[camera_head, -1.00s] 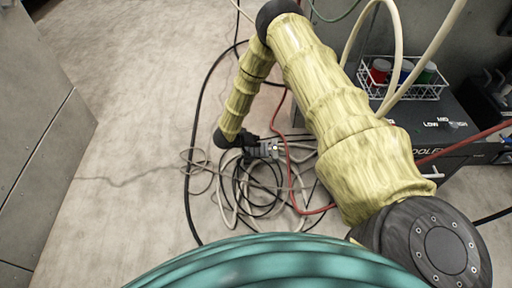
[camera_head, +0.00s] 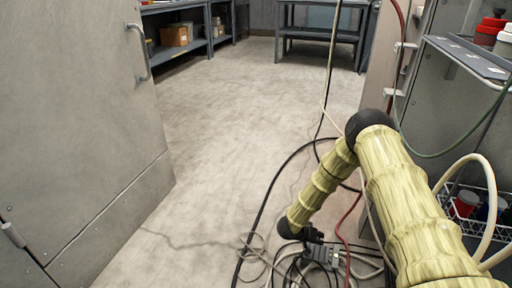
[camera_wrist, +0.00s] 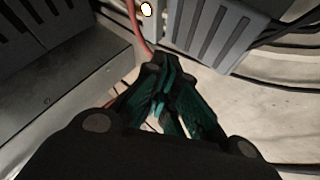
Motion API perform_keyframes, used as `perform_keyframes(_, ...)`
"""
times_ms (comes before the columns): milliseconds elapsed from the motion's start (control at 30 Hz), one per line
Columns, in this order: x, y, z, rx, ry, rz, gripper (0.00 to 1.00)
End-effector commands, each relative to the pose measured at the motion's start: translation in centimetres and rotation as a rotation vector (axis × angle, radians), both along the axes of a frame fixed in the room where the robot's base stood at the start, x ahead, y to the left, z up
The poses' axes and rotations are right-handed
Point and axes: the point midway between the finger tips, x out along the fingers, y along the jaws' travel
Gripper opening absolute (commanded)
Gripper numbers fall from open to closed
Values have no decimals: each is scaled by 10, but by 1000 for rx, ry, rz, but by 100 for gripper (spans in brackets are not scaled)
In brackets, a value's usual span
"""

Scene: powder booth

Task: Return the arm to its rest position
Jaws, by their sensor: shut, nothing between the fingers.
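My arm in its yellow ribbed sleeve (camera_head: 405,205) comes up from the lower right of the head view, bends at a dark elbow and slopes down to the left. My gripper (camera_head: 325,257) hangs at its end, over the floor and a loose tangle of cables. In the wrist view my gripper (camera_wrist: 168,80) shows dark teal fingers close together, shut with nothing held. Whether it touches any cable cannot be told.
Coiled cables (camera_head: 262,262) lie under the gripper. A grey door (camera_head: 75,130) stands at left. A wire basket with cups (camera_head: 468,200) and a grey shelf (camera_head: 470,57) are at right. Open floor (camera_head: 235,120) stretches ahead to dark shelving (camera_head: 180,42).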

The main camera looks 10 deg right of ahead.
Motion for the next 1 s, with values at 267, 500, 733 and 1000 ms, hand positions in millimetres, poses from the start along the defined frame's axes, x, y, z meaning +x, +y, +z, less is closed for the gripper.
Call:
perform_keyframes(267,-33,41,-7,52,-24,154,0)
perform_keyframes(500,-118,111,-13,232,-9,385,0)
perform_keyframes(733,-234,165,2,458,106,518,0)
perform_keyframes(1000,-340,192,32,639,256,549,0)
